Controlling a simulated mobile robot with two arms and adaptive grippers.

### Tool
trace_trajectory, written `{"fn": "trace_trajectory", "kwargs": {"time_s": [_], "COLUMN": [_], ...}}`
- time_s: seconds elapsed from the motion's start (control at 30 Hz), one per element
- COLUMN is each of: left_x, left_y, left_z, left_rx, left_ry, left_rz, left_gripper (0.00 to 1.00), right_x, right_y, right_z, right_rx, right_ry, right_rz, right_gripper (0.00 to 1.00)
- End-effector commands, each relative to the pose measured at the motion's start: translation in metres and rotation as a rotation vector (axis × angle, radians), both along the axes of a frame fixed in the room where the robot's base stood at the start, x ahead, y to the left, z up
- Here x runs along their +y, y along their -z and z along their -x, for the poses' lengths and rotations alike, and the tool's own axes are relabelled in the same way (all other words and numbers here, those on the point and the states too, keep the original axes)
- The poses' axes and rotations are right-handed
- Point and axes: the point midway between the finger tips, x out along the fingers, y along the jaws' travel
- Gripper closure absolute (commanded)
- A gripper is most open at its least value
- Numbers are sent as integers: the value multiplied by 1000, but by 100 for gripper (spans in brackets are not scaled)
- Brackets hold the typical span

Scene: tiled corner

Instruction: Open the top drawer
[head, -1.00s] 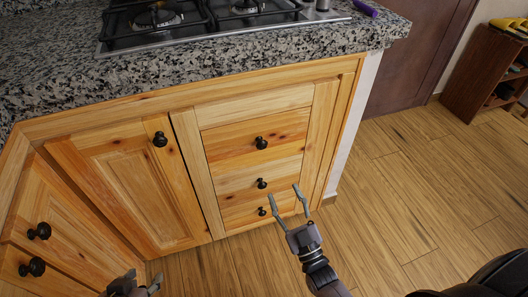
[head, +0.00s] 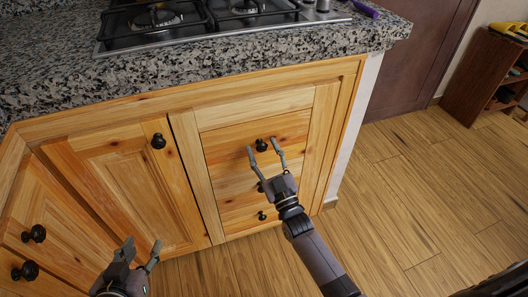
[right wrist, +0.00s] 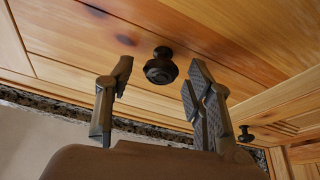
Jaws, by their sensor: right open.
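The top drawer (head: 224,144) is a closed wooden front with a round black knob (head: 262,146). My right gripper (head: 262,144) is open in front of this drawer, its two fingers on either side of the knob in the head view. In the right wrist view the knob (right wrist: 160,68) shows between and beyond the spread fingers (right wrist: 160,72), with a visible gap on both sides. I cannot tell how far the fingertips are from the drawer face. My left gripper (head: 143,243) is open and empty, low in front of the cabinet door.
Two lower drawers with black knobs sit below, the middle knob partly hidden by my right gripper. A cabinet door (head: 120,180) is to the left. The granite counter (head: 290,45) with a gas hob (head: 200,22) overhangs above. The wooden floor (head: 420,190) at right is clear.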

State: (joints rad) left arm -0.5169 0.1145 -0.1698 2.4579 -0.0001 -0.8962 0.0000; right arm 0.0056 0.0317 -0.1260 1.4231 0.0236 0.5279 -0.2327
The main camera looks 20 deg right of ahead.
Motion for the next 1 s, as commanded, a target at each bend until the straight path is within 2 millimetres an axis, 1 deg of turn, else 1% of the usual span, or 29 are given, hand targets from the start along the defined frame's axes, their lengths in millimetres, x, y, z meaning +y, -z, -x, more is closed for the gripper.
{"fn": "trace_trajectory", "kwargs": {"time_s": [0.13,0.83,0.87,1.0], "left_x": [0,0,0,0], "left_y": [0,1,1,1], "left_z": [0,0,0,0], "left_rx": [0,2,2,3], "left_ry": [0,0,0,-1], "left_rz": [0,0,0,0], "left_gripper": [60,60,60,60], "right_x": [0,0,0,0], "right_y": [0,0,0,0], "right_z": [0,1,1,1], "right_rx": [0,0,0,0], "right_ry": [0,0,0,0], "right_rz": [0,0,0,0], "right_gripper": [52,98,100,100]}}
